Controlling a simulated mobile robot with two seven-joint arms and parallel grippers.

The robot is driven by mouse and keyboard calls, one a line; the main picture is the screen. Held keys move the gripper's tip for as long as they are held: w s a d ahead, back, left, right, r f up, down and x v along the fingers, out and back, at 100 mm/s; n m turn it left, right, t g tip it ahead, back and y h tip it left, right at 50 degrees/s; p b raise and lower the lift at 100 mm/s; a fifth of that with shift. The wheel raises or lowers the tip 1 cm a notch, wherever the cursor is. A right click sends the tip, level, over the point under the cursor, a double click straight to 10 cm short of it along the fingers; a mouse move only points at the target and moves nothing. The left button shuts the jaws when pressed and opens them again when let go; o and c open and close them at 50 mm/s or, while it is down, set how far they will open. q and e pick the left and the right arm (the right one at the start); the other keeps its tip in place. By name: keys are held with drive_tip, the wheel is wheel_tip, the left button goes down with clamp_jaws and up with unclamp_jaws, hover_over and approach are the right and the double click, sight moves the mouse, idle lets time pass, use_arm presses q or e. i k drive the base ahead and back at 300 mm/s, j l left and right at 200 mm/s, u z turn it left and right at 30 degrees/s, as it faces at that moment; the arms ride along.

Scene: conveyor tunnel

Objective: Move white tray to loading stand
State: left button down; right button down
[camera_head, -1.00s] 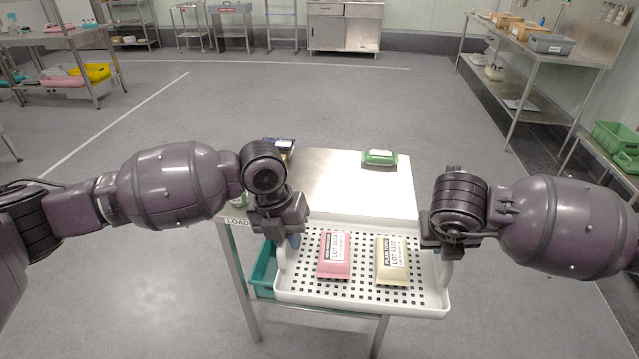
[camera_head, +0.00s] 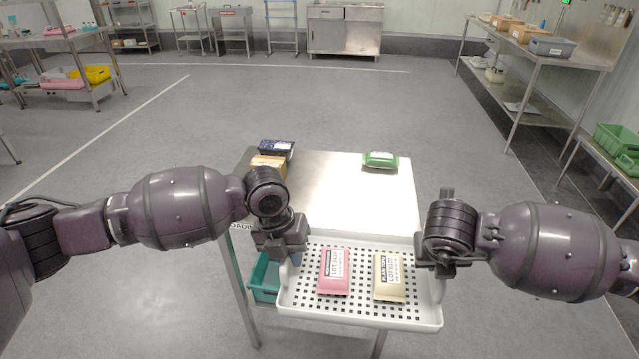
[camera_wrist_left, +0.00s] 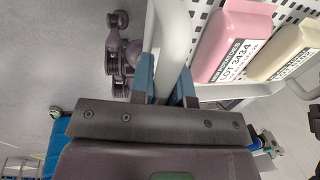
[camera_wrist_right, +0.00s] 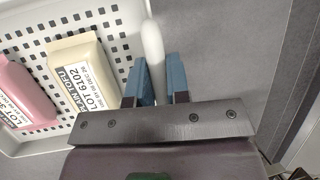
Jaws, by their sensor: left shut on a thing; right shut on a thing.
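The white tray (camera_head: 360,318) is perforated and carries a pink pack (camera_head: 333,272) and a cream pack (camera_head: 389,278) labelled plain tofu. It is at the near edge of the steel-topped loading stand (camera_head: 345,200). My left gripper (camera_head: 288,256) is shut on the tray's left side; the left wrist view shows its blue fingers (camera_wrist_left: 168,80) around the white rim. My right gripper (camera_head: 436,268) is shut on the right side; the right wrist view shows its fingers (camera_wrist_right: 156,82) around that rim. Whether the tray touches the stand top is hard to tell.
On the stand are a green pack (camera_head: 380,161) at the back right, and a dark pack (camera_head: 276,148) and a tan pack (camera_head: 268,166) at the back left. The middle of the top is clear. A teal bin (camera_head: 264,280) sits below. A steel table (camera_head: 545,50) stands right.

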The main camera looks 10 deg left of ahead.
sight(358, 204)
drive_tip(key=i, duration=0.95)
